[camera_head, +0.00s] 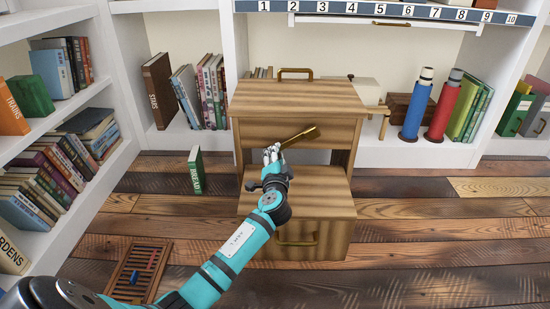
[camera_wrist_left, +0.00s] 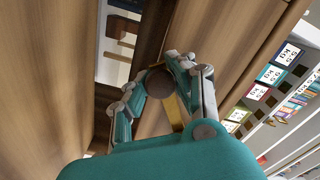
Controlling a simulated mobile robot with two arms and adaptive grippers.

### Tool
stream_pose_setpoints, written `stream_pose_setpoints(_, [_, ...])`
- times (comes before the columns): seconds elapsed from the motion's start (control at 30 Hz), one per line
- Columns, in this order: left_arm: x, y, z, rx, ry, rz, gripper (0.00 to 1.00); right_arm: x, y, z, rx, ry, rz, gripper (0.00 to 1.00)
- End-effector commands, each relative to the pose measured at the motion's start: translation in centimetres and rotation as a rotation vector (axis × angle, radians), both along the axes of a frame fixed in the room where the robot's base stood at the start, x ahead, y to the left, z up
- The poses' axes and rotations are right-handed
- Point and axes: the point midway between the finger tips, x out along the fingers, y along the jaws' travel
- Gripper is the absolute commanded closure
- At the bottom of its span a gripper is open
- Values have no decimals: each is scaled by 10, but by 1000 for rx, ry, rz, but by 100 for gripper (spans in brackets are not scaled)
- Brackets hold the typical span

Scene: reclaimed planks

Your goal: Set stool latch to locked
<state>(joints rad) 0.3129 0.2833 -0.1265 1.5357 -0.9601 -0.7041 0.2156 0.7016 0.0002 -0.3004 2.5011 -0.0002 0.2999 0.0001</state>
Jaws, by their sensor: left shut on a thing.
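The striped wooden step stool (camera_head: 290,97) stands on the plank floor in front of the shelves, with a lower step (camera_head: 315,190) at its front. A brass latch lever (camera_head: 301,136) slants up to the right across the upper front panel. My left gripper (camera_head: 271,154) is at the lower left end of this lever. In the left wrist view my left gripper (camera_wrist_left: 160,82) is shut around the latch's dark round part, and part of the brass lever (camera_wrist_left: 173,112) shows between the fingers. The fingers partly hide the latch. My right gripper is not in view.
A brass handle (camera_head: 295,240) is on the lower step's front. A green book (camera_head: 196,170) stands on the floor to the left, and a wooden rack (camera_head: 136,270) lies front left. Blue (camera_head: 417,105) and red (camera_head: 443,107) flasks stand on the back shelf. Floor at right is clear.

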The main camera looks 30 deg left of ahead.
Motion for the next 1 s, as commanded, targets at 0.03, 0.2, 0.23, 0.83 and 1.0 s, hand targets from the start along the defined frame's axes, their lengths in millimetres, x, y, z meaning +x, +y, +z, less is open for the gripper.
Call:
stream_pose_setpoints(0.03, [0,-1,-4,-12,-2,1,100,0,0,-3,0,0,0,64])
stream_pose_setpoints(0.2, [0,-2,-4,-26,-10,0,100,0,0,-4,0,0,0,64])
stream_pose_setpoints(0.23, [0,-2,-4,-26,-10,0,100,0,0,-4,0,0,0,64])
stream_pose_setpoints(0.83, [0,-1,-2,-23,-12,0,50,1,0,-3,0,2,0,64])
stream_pose_setpoints(1.0, [0,-1,-1,-23,-12,0,50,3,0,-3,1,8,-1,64])
